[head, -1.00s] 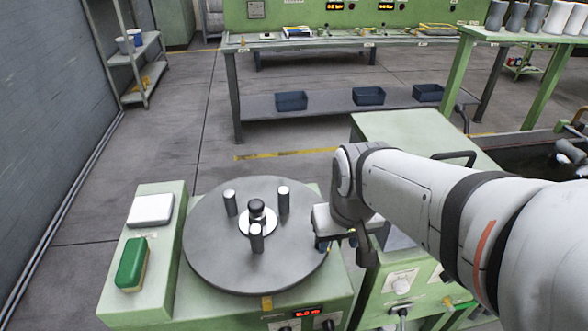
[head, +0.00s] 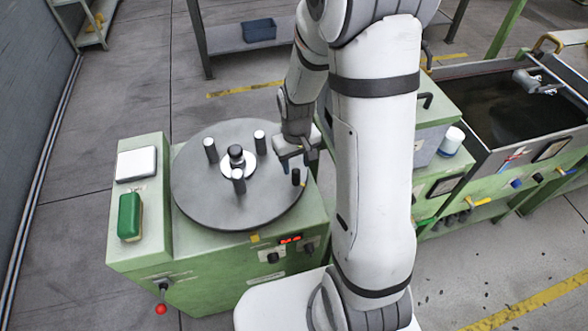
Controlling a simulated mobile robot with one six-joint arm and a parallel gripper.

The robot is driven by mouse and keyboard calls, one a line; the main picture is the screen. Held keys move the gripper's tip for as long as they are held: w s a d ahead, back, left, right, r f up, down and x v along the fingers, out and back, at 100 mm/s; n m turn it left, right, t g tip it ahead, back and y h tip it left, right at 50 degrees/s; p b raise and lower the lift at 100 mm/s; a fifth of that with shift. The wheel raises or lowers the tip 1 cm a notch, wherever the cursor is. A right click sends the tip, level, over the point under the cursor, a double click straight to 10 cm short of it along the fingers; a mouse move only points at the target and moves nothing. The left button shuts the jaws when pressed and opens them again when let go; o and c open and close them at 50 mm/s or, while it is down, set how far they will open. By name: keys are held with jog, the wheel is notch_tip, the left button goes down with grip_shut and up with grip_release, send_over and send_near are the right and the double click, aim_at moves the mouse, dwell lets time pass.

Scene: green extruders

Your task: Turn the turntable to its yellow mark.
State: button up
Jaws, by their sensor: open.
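The turntable (head: 205,195) is a round dark grey disc on top of a green machine, left of centre in the head view. Three upright grey pegs (head: 210,150) with pale tops stand around its dark centre knob (head: 236,155). A short dark peg (head: 295,177) stands at the disc's right edge. The yellow mark (head: 254,238) is a small tab on the machine at the disc's front rim. My gripper (head: 296,163) is open and points down over the disc's right edge, close to the dark peg. I cannot tell whether it touches the peg.
A white box (head: 136,164) and a green-topped block (head: 130,217) lie on the ledge left of the disc. Dials and a red display (head: 290,239) are on the front. A red-knobbed lever (head: 161,308) sticks out below. A water trough (head: 515,105) stands at right.

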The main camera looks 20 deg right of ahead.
aim_at(296, 170)
jog(key=shift+f, duration=2.5)
jog(key=shift+c, duration=0.2)
grip_shut()
